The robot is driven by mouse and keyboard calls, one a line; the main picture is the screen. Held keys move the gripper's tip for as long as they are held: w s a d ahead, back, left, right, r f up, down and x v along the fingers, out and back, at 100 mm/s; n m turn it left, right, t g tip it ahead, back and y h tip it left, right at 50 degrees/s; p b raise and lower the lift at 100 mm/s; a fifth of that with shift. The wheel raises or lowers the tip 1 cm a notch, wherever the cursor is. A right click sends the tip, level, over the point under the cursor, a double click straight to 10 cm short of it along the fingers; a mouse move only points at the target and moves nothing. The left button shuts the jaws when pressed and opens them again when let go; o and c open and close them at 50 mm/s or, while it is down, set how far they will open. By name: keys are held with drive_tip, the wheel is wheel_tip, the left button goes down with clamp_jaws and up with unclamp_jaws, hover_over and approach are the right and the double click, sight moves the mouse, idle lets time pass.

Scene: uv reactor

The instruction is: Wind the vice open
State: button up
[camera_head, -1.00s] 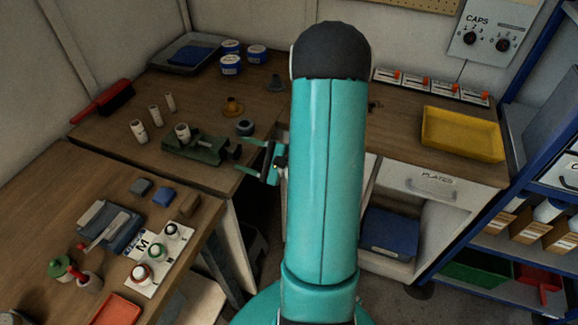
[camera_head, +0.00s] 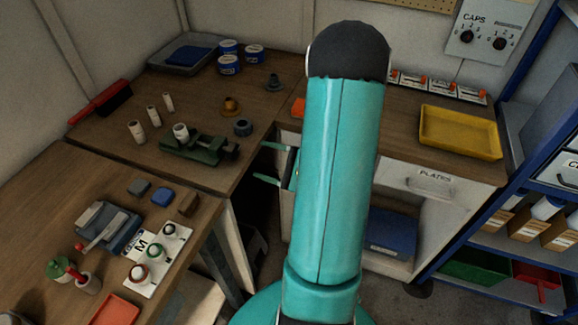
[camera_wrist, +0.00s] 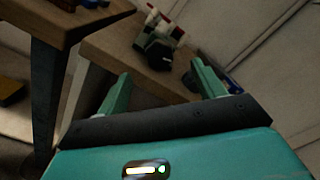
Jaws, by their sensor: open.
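The green vice (camera_head: 192,147) sits near the right edge of the back-left bench. A pale cylinder (camera_head: 181,131) stands upright at its jaws; whether it is clamped I cannot tell. A dark part, apparently the handle end (camera_head: 231,151), sticks out on the vice's right. My gripper (camera_head: 268,163) is open and empty, to the right of the vice and apart from it, past the bench edge. In the wrist view the vice (camera_wrist: 153,40) shows beyond my open fingers (camera_wrist: 160,75), its dark end toward me. My arm hides part of the rear bench.
Several pale cylinders (camera_head: 153,115), an orange-brown part (camera_head: 230,106) and a blue-grey ring (camera_head: 242,127) stand around the vice. A nearer bench (camera_head: 190,222) at left holds small blocks and bottles. A yellow tray (camera_head: 460,134) lies at right. A gap separates the benches.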

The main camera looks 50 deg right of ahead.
drive_tip(key=v, duration=0.6)
idle(0.5)
idle(0.3)
drive_tip(key=v, duration=1.3)
drive_tip(key=shift+s, duration=0.4)
drive_tip(key=shift+d+r, duration=0.1)
drive_tip(key=shift+r, duration=0.05)
drive_tip(key=m, duration=1.2)
approach(237, 153)
drive_tip(key=x, duration=1)
drive_tip(key=shift+w+a, duration=0.2)
drive_tip(key=shift+w, duration=0.15)
